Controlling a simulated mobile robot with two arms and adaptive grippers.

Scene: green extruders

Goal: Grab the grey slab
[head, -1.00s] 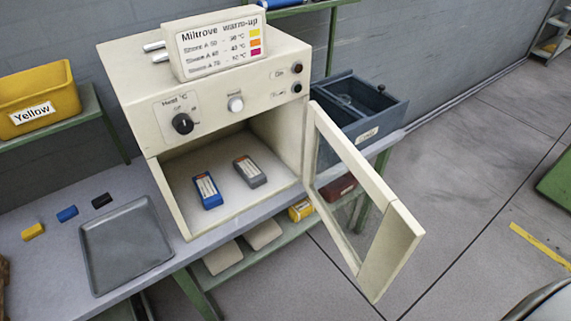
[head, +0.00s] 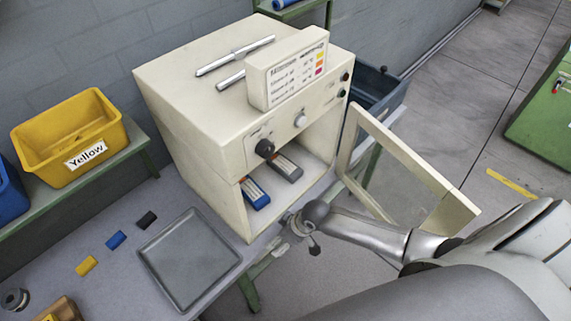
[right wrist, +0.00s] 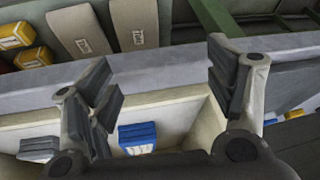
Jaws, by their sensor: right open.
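The grey slab (head: 286,168) lies inside the open cream warming oven (head: 205,145), beside the blue slab (head: 254,193). The oven's upper front hides part of both. My right gripper (head: 297,226) is in front of the opening, near the table's front edge, apart from both slabs. In the right wrist view its fingers (right wrist: 160,85) are spread with nothing between them. That view shows the blue slab (right wrist: 137,137) between and beyond the fingers and the grey slab (right wrist: 38,148) at the lower left, partly cut off. My left gripper is not in view.
The oven's glazed door (head: 410,160) stands open to the right, close to my right arm. A grey tray (head: 190,262) and small coloured blocks (head: 116,240) lie left of the oven. A yellow bin (head: 70,140) stands on a shelf behind. Metal rods (head: 235,55) lie on the oven.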

